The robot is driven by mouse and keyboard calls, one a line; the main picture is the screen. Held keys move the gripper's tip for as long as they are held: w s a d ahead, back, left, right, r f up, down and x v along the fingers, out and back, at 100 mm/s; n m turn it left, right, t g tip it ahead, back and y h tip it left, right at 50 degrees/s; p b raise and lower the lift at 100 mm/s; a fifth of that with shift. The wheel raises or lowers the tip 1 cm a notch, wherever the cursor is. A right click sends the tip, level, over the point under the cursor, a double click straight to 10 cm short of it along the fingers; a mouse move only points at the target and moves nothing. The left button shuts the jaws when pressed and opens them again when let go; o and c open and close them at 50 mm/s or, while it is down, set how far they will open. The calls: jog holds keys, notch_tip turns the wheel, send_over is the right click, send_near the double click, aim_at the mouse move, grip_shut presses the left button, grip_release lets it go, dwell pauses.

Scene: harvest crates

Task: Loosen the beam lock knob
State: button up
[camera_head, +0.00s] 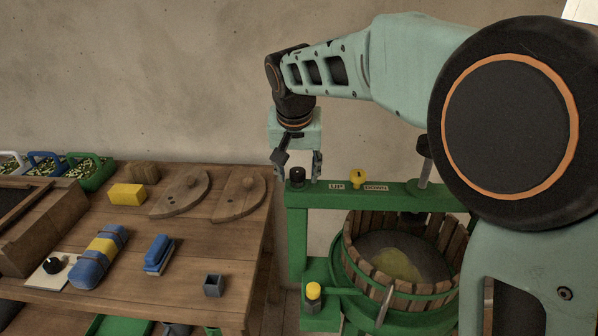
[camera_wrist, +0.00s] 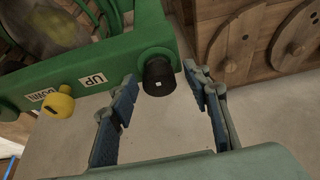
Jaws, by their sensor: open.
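A black round knob (camera_head: 297,177) stands on the left end of the green press beam (camera_head: 400,193); it looks like the beam lock knob. My gripper (camera_head: 299,169) is open and points down over this beam end. In the wrist view my gripper (camera_wrist: 160,73) has one fingertip on each side of the knob, with a gap on both sides. I cannot tell how far down the fingers reach beside it.
A yellow knob (camera_head: 358,178) sits on the beam between UP and DOWN labels. The slatted press basket (camera_head: 357,237) stands below the beam. A wooden table (camera_head: 190,250) at left holds a yellow block (camera_head: 127,194), round wooden boards and blue items. The wall is behind.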

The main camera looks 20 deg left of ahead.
jog(key=c, duration=1.2)
jog(key=shift+o, duration=0.2)
